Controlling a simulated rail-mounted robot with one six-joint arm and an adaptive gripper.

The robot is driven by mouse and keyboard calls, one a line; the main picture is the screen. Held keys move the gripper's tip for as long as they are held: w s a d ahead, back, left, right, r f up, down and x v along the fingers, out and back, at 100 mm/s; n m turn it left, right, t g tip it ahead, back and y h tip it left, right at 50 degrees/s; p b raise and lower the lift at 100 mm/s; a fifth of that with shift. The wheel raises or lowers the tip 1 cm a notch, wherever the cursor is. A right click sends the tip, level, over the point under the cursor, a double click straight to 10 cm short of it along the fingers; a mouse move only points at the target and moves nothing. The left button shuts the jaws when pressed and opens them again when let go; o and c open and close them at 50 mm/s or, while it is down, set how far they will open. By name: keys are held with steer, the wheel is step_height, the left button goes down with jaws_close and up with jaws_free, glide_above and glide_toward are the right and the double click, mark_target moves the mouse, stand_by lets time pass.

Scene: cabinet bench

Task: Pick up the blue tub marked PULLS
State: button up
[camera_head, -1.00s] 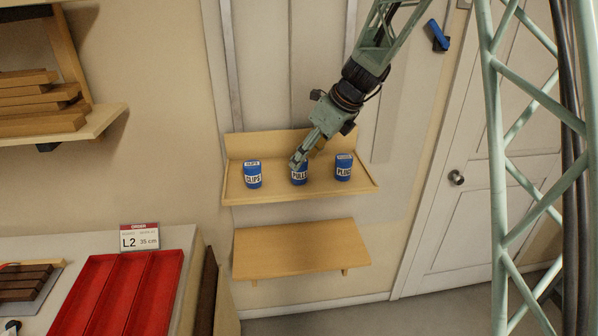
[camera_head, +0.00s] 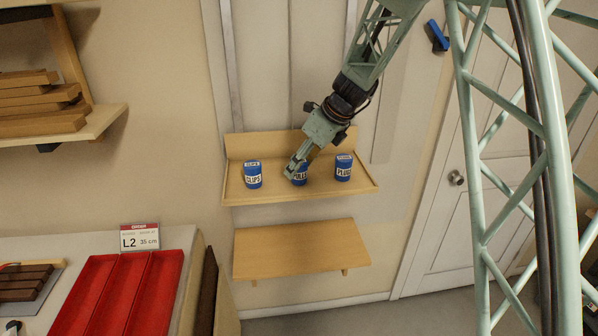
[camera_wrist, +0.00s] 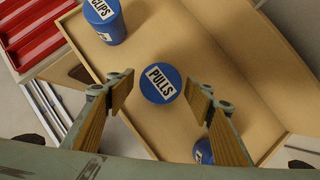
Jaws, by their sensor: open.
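The blue tub marked PULLS (camera_head: 301,175) stands in the middle of the upper wooden shelf (camera_head: 275,193). My gripper (camera_head: 293,178) partly hides it in the head view. In the wrist view the round lid of the PULLS tub (camera_wrist: 161,84) shows between my open, wood-coloured finger pads (camera_wrist: 160,100). A gap shows on each side of the lid, and I cannot tell how far the fingertips are above or below it. The fingers hold nothing.
The blue CLIPS tub (camera_head: 252,175) stands to the left and the blue PLUGS tub (camera_head: 343,168) to the right. The shelf has a raised back and low edges. An empty lower shelf (camera_head: 300,250) is below. A red tray (camera_head: 115,290) lies at lower left.

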steer(key=shift+w+a+f, duration=0.15)
steer(key=shift+a+f, duration=0.05)
steer(key=shift+f, duration=0.2)
stand_by(0.3)
steer(key=c, duration=1)
